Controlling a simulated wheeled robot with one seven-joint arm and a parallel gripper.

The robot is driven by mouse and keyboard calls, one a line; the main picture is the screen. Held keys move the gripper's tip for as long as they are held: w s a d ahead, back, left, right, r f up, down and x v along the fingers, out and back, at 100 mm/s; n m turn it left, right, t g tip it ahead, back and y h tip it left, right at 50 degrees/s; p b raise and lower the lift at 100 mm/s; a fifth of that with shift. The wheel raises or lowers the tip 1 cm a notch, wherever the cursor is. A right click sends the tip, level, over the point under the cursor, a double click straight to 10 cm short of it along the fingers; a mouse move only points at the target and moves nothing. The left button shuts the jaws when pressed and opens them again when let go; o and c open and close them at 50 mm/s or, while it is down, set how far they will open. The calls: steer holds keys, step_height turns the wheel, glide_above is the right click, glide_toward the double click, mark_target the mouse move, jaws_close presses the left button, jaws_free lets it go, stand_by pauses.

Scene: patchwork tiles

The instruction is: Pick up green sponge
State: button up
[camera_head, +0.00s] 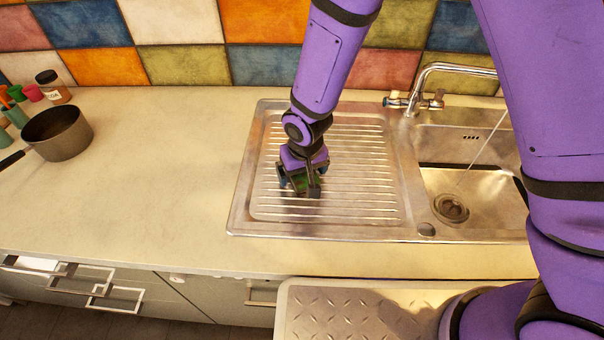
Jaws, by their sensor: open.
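The green sponge (302,184) lies on the ribbed drainboard (365,200) of the metal sink unit, mostly hidden under my gripper. My gripper (303,190) points down right over it, with a dark finger on either side of the green patch. The gripper is open. I cannot tell whether the fingers touch the sponge.
The sink basin (475,190) with a chrome faucet (440,75) is to the right; a thin stream of water seems to run into it. A dark pot (62,138) and a jar (50,86) stand at the left. The counter (170,170) between is clear.

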steer(key=shift+f, duration=0.1)
steer(key=c, duration=1)
